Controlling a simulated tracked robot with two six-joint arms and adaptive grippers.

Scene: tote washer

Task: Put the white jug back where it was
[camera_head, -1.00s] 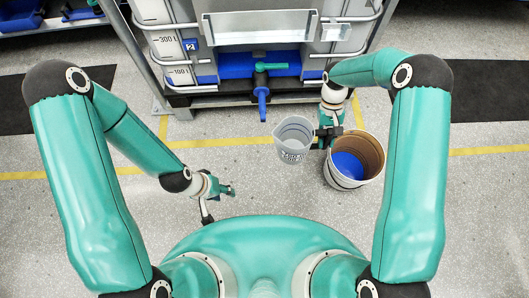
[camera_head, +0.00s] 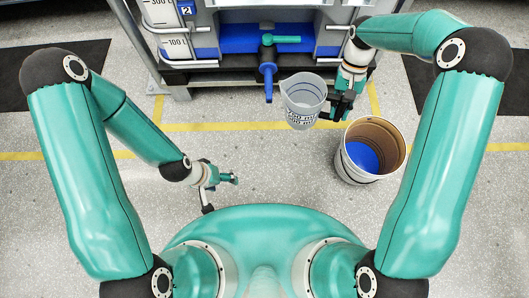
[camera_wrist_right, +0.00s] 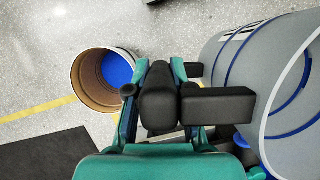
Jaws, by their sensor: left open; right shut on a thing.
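The white jug (camera_head: 303,101) is held upright in the head view, left of my right gripper (camera_head: 333,112). Black printed marks show on its front, and it looks empty from above. In the right wrist view the jug (camera_wrist_right: 257,70) fills the right side, close against my right gripper (camera_wrist_right: 190,105), which is shut on it. My left gripper (camera_head: 222,181) is open and empty, low over the floor at the left, well apart from the jug.
A bucket with a brown inside wall (camera_head: 391,137) and a blue bottom stands on the floor right of the jug. Behind is a tank on a metal frame with a blue valve spout (camera_head: 268,82). A yellow floor line (camera_head: 225,127) crosses the speckled floor, which is clear at centre left.

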